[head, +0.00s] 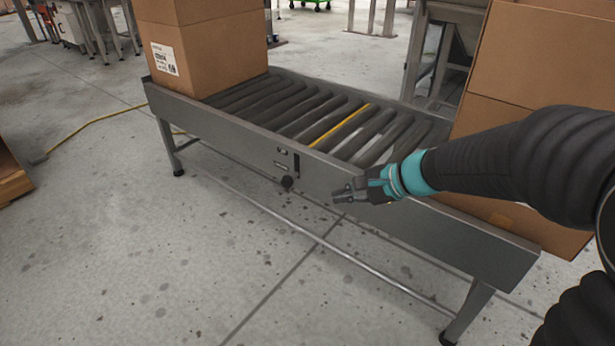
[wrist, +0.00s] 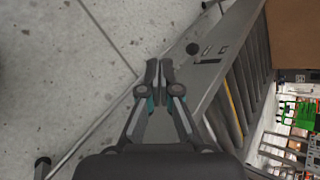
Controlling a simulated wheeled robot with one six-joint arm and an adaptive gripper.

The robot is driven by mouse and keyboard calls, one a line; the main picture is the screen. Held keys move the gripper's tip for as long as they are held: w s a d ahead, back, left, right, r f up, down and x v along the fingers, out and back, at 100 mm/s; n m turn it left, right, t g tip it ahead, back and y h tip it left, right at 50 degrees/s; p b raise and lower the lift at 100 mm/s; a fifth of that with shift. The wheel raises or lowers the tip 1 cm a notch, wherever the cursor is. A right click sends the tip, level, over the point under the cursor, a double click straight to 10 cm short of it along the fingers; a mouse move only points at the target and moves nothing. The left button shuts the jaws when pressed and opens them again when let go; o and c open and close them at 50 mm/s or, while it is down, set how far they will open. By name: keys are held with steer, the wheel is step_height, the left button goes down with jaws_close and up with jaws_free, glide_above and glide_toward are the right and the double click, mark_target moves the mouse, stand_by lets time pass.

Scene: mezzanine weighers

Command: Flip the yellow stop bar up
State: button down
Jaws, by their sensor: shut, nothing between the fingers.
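The yellow stop bar (head: 341,127) lies between the rollers of the conveyor (head: 222,122), about level with them. It also shows as a thin yellow strip in the wrist view (wrist: 231,103). On the conveyor's near side rail are a dark upright slot (head: 297,165) and a round black knob (head: 287,183). The knob also shows in the wrist view (wrist: 192,48). My gripper (head: 337,195) is shut and empty, in front of the side rail, to the right of the knob and apart from it. Its closed fingertips show in the wrist view (wrist: 158,72).
A cardboard box (head: 212,55) stands on the conveyor's left end. More large boxes (head: 540,65) stand at the right, partly hidden by my arm. A yellow cable (head: 85,122) lies on the floor at left. The floor in front of the conveyor is clear.

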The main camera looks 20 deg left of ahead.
steer(key=w+a+f+m+t+b, duration=0.1)
steer(key=w+a+f+m, duration=0.2)
steer(key=w+f+m, duration=0.1)
steer(key=w+a+f+m+t+y+b, duration=0.1)
steer(key=w+a+f+m, duration=0.2)
steer(key=w+f, duration=0.4)
steer(key=w+a+f+m+t+y+b, duration=0.1)
steer(key=w+a+f+m, duration=0.2)
steer(key=f, duration=0.6)
steer(key=w+m, duration=0.1)
steer(key=w, duration=0.1)
steer(key=shift+w+m+t+b, duration=0.3)
steer(key=shift+t+b, duration=0.1)
steer(key=w+a, duration=0.3)
steer(key=a, duration=0.5)
steer(key=shift+w+a+r, duration=0.15)
steer(key=shift+w+a, duration=0.1)
steer(key=shift+a, duration=0.1)
